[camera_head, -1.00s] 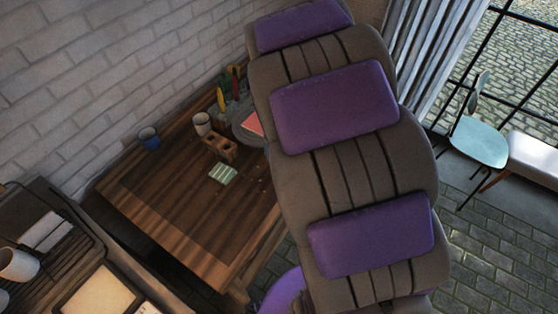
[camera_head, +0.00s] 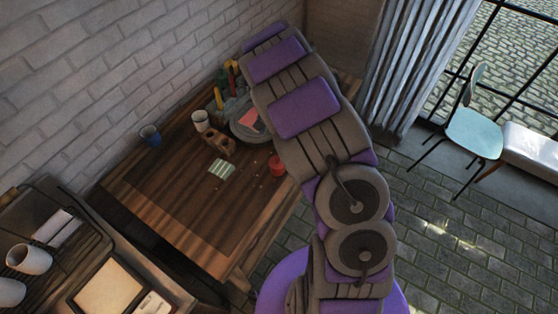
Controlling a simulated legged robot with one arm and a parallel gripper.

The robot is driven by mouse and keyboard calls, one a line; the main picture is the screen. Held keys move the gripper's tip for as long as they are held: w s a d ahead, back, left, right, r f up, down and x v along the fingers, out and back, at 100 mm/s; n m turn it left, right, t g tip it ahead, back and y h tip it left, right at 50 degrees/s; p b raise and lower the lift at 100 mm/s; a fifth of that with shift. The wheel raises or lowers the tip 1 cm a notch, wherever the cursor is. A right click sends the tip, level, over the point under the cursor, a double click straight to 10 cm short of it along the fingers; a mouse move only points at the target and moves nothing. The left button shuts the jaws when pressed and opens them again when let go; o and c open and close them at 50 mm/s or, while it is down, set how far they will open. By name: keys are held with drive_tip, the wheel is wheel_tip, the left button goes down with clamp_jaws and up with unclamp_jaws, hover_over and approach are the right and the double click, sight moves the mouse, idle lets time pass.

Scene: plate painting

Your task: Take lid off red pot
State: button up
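A small red pot (camera_head: 277,166) stands at the right edge of the wooden table, just left of my arm. It is small in the picture, and I cannot tell whether its lid is on. My grey arm with purple pads runs from the bottom of the picture up past the table's right side. I cannot make out my gripper or its fingers in this view.
The wooden table (camera_head: 170,200) holds a blue cup (camera_head: 150,135), a white cup (camera_head: 200,120), a wooden block with holes (camera_head: 218,141), a green-striped piece (camera_head: 222,169) and a grey plate (camera_head: 240,125) with a pink piece. A pale blue chair (camera_head: 474,133) stands right.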

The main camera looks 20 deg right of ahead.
drive_tip(key=b, duration=0.1)
hover_over(277, 158)
drive_tip(key=a, duration=0.1)
wheel_tip(277, 158, down, 10)
drive_tip(key=shift+w+r, duration=0.15)
drive_tip(key=shift+r, duration=0.1)
drive_tip(key=shift+d+f, duration=0.3)
drive_tip(key=shift+f, duration=0.2)
drive_tip(key=shift+d+f, duration=0.25)
drive_tip(key=shift+f, duration=0.2)
wheel_tip(277, 158, down, 4)
drive_tip(key=shift+r+b, duration=0.25)
drive_tip(key=shift+b, duration=0.3)
drive_tip(key=shift+a+f, duration=0.1)
drive_tip(key=shift+f, duration=0.25)
drive_tip(key=shift+c, duration=0.4)
drive_tip(key=c, duration=1)
drive_tip(key=shift+r, duration=0.15)
